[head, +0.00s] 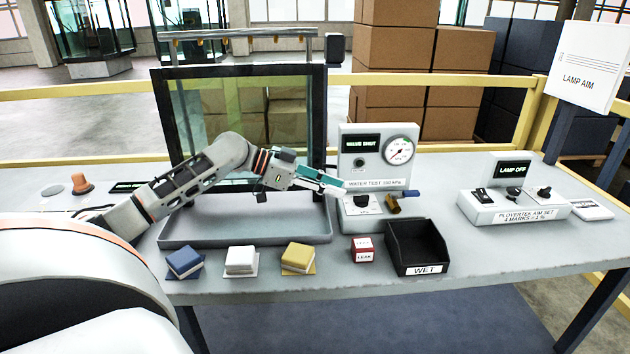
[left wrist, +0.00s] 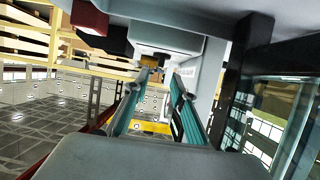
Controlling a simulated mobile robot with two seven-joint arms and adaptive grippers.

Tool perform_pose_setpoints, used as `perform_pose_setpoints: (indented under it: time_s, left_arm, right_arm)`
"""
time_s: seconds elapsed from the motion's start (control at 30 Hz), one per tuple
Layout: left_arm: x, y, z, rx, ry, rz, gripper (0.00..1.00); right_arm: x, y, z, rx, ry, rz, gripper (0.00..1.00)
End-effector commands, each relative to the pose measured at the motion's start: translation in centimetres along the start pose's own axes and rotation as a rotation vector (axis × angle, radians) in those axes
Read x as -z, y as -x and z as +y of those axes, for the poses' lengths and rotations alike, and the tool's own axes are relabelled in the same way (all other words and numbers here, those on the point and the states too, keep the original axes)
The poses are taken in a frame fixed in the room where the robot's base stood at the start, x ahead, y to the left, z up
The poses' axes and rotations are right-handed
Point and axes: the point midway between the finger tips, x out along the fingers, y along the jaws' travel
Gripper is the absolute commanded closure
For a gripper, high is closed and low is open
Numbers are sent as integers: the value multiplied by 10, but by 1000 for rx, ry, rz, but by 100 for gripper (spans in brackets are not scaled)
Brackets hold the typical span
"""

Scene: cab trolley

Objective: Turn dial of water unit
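The water unit (head: 348,158) is a pale box at the back middle of the bench. It has a display reading "VALVE SHUT", a round gauge (head: 400,150) and a label beginning "WATER TEST". A black dial (head: 362,201) is on its lower ledge, beside a brass-coloured part (head: 393,205) with a blue end. My left gripper (head: 340,187) reaches from the left, its tips close to the unit's left side, near the dial. In the left wrist view its teal fingers (left wrist: 158,98) are apart with nothing seen between them. Contact with the unit cannot be told. My right gripper is not seen.
A framed glass pane (head: 321,130) stands in a grey tray (head: 245,241) behind and under my left arm. A black bin (head: 418,249) marked "WET", a red block (head: 363,250) and several sponge-like blocks line the front. A lamp aim box (head: 513,207) sits right.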

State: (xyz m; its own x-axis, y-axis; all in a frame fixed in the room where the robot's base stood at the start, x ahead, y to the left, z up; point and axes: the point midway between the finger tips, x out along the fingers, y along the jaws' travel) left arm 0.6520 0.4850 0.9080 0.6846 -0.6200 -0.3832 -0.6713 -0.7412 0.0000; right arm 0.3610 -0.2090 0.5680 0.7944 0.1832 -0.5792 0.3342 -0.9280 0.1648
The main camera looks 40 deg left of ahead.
Motion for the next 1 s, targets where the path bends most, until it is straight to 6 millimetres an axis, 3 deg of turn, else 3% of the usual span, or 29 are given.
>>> perform_pose_setpoints:
  time_s: [0.3,0.77,0.8,0.87,1.0]
  left_arm:
    - [-2,43,0,-1,1,-2,75]
    - [0,55,0,-1,-1,0,75]
    - [0,55,0,-1,-1,0,72]
    - [0,55,0,-1,-1,0,57]
    - [0,55,0,-1,0,0,54]
  right_arm:
    - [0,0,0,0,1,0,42]
    - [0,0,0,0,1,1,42]
    - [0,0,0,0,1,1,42]
    - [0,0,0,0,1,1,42]
    - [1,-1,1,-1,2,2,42]
